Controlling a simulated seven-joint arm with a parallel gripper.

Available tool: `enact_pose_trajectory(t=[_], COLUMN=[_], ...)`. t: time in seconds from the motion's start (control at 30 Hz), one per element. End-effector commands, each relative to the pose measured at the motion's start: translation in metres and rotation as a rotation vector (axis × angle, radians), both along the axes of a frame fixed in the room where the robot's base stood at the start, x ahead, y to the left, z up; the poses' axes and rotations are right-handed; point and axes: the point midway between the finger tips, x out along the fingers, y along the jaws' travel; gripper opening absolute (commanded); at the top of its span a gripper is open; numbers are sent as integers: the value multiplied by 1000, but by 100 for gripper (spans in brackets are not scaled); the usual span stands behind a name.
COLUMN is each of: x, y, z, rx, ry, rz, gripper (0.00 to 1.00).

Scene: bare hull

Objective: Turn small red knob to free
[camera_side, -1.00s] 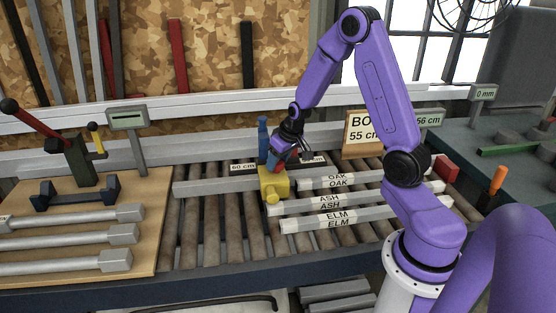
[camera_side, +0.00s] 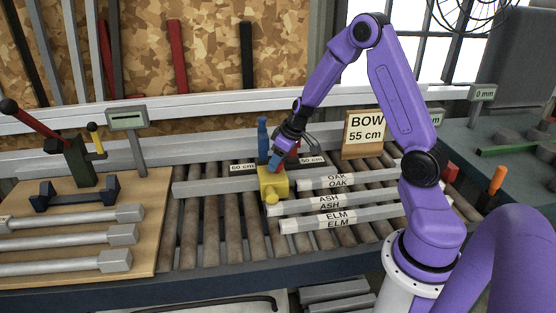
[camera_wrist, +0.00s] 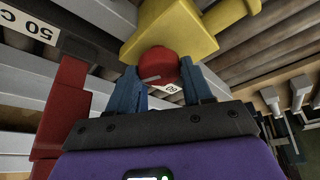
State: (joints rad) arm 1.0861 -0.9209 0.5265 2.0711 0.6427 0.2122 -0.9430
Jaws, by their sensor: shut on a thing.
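The small red knob (camera_wrist: 160,64) is a round cap on the yellow block (camera_wrist: 180,25) in the wrist view, with a pale mark on its near edge. My gripper (camera_wrist: 162,80) has its two blue fingers on either side of the knob, shut on it. A small white tag (camera_wrist: 172,89) shows partly between the fingers; its writing is not readable. In the side view, my gripper (camera_side: 276,160) comes down from the upper right onto the top of the yellow block (camera_side: 273,185). The knob is mostly hidden there by the fingers.
A blue upright handle (camera_side: 263,138) stands just behind the block. A red bar (camera_wrist: 62,110) lies close beside my gripper in the wrist view. Labelled bars, such as the ELM bar (camera_side: 360,217), lie on rollers at right. A BOW 55 cm sign (camera_side: 365,133) stands behind.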

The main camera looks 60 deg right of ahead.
Motion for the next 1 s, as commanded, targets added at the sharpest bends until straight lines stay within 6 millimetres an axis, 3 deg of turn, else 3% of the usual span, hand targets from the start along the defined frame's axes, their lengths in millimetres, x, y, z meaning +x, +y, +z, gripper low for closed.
enact_pose_trajectory(t=[0.63,0.67,0.73,1.0], x=[-1,-1,-1,0], y=[1,1,0,0], z=[-1,-1,-1,0], rx=[1,0,0,0], ry=[3,3,3,1], rz=[40,39,39,38], gripper=[20,53,76,76])
